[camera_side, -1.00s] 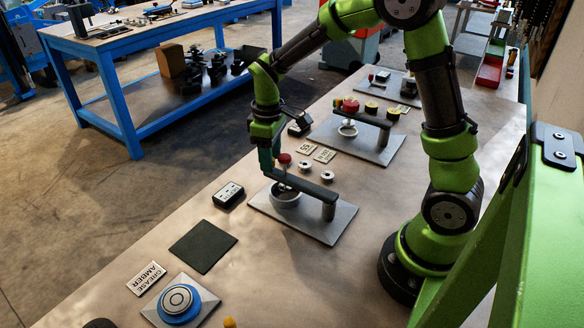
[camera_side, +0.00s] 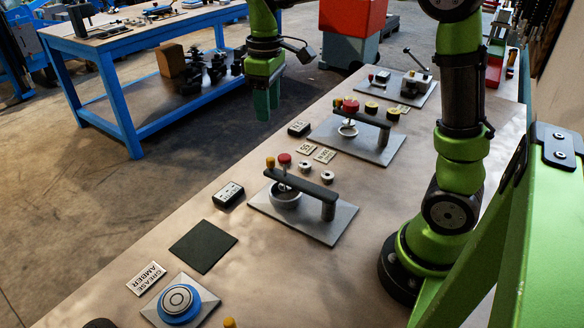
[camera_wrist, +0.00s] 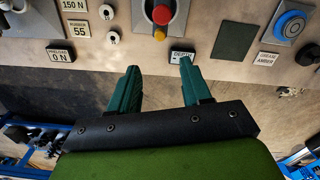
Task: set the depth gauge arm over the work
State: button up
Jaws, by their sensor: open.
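A dark gauge arm (camera_side: 310,188) on a post stands on a grey plate (camera_side: 335,232) in the middle of the bench. It reaches across a grey round cup (camera_side: 285,201) and carries a red knob (camera_side: 284,159) and an orange knob (camera_side: 270,162) at its free end. Both knobs also show at the top of the wrist view (camera_wrist: 160,15). A similar arm (camera_side: 368,115) on a second plate stands farther back.
A small black display box (camera_side: 229,194), a dark square pad (camera_side: 203,246) and a blue round dial (camera_side: 180,303) lie along the bench's left side. Small label plates (camera_side: 325,155) and white knobs (camera_side: 327,177) sit between the stations. A blue table (camera_side: 125,38) stands beyond the aisle.

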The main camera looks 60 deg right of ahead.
jog(key=shift+r, duration=1.65)
jog(key=s+a+f+m+t+y, duration=0.1)
jog(key=s+a+m+t, duration=0.2)
jog(key=s, duration=0.4)
jog(key=s+a+f+m+t+y, duration=0.1)
jog(key=s+a+m+t, duration=0.2)
jog(key=s, duration=0.5)
jog(key=shift+s+m+t, duration=0.2)
jog(key=shift+m+t, duration=0.4)
